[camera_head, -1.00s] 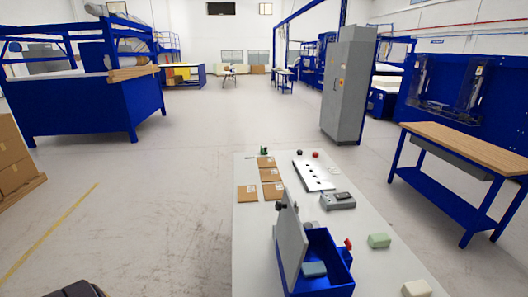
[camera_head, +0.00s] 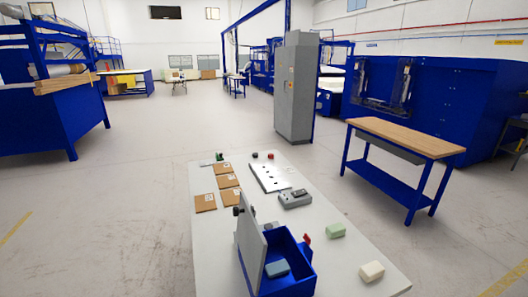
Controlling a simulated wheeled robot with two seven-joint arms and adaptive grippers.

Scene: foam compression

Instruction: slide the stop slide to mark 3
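A blue box-like fixture (camera_head: 291,283) stands at the front of the white table, with a grey upright panel (camera_head: 250,237) on its left side. A dark knob (camera_head: 237,211) shows at the panel's far edge and a red part (camera_head: 307,239) at the box's right side. A grey-blue block (camera_head: 277,268) lies inside the box. A white plate with several dark spots (camera_head: 270,178) lies farther back. I cannot tell which part is the stop slide, and no mark numbers are readable. Neither gripper is in view.
The white table (camera_head: 213,245) also holds several brown cards (camera_head: 205,203), a grey device (camera_head: 295,199), a green block (camera_head: 336,230) and a cream block (camera_head: 371,271). A wooden-topped bench (camera_head: 405,137) and grey cabinet (camera_head: 295,88) stand beyond. The table's left front is bare.

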